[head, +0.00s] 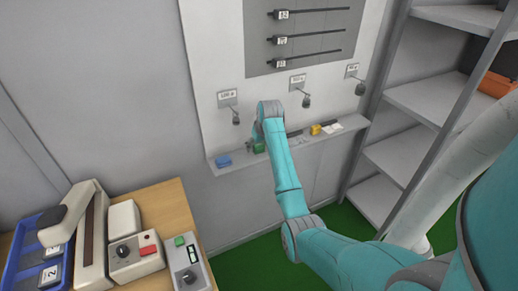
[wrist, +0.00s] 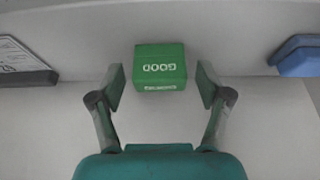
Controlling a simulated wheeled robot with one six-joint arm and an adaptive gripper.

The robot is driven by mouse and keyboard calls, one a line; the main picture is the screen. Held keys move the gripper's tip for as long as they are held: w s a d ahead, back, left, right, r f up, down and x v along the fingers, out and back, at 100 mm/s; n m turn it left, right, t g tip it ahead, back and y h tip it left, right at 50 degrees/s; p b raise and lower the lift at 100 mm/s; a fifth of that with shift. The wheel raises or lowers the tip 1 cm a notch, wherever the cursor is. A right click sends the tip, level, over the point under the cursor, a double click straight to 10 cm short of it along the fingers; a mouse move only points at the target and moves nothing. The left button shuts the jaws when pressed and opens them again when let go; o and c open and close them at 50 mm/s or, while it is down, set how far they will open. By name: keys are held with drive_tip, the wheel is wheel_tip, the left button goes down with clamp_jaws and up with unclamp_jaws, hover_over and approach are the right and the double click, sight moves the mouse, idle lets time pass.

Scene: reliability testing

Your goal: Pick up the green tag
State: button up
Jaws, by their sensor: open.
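The green tag (wrist: 160,70) is a small green block with "GOOD" in white letters, upside down in the wrist view. It sits on a narrow wall ledge. My gripper (wrist: 160,84) is open, with one finger on each side of the tag and a gap on both sides. In the head view the tag (head: 259,147) shows only partly beside my turquoise arm, which hides the rest of it and the gripper fingers.
On the ledge (head: 330,138), a blue block (head: 223,161) lies left of the green tag, and a yellow block (head: 315,130) lies to the right. A white card (head: 332,128) is beside the yellow block. A wooden table with devices stands lower left; grey shelves (head: 425,100) stand right.

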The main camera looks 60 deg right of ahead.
drive_tip(key=c, duration=1.1)
